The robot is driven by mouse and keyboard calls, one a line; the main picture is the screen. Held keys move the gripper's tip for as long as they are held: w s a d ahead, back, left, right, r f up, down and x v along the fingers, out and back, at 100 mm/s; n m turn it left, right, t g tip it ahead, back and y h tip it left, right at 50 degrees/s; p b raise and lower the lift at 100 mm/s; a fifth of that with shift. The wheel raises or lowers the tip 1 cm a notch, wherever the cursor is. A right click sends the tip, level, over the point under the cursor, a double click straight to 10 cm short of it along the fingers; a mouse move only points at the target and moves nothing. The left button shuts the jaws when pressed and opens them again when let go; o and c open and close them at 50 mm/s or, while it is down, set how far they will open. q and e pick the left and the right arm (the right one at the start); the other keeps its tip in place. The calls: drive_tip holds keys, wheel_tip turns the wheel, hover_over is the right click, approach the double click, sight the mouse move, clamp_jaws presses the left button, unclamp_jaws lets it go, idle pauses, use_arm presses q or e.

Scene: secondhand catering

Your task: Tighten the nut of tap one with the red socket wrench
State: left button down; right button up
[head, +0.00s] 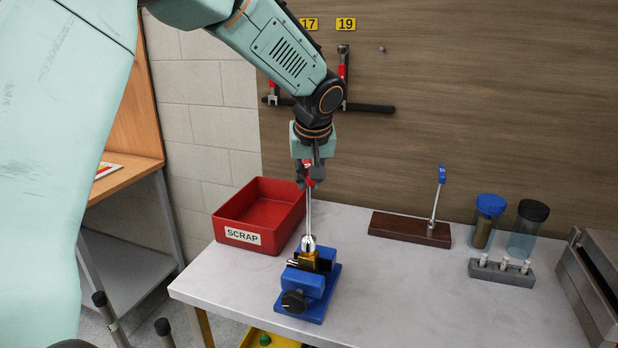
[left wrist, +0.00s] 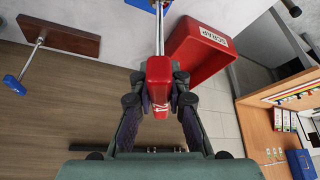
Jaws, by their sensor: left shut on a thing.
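My left gripper (head: 310,178) is shut on the red handle of the socket wrench (head: 309,212). The wrench hangs upright, and its red handle (left wrist: 158,68) shows between the fingers in the left wrist view. Its silver socket end stands at the top of the brass tap (head: 309,261), which is clamped in a blue vise (head: 308,296) on the bench. The nut is hidden by the socket, and I cannot tell whether the socket is fully seated. My right gripper is not in view.
A red SCRAP bin (head: 238,236) stands left of the vise. A brown wooden stand (head: 395,227) with a blue-handled tool (head: 439,192) is at the back. Jars (head: 527,231), a grey rack (head: 500,272) and a metal case (head: 598,280) are on the right. The bench between is clear.

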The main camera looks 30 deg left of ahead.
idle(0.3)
use_arm(q)
drive_tip(key=shift+f+b, duration=0.5)
drive_tip(key=shift+b, duration=0.05)
idle(0.4)
idle(0.4)
drive_tip(key=shift+m+t+h+p, duration=0.4)
drive_tip(key=shift+m+h+p, duration=0.3)
drive_tip(key=shift+m+p, duration=0.8)
drive_tip(key=shift+a+m+h+p, duration=0.1)
drive_tip(key=shift+m+h+p, duration=0.4)
drive_tip(key=shift+m+p, duration=0.95)
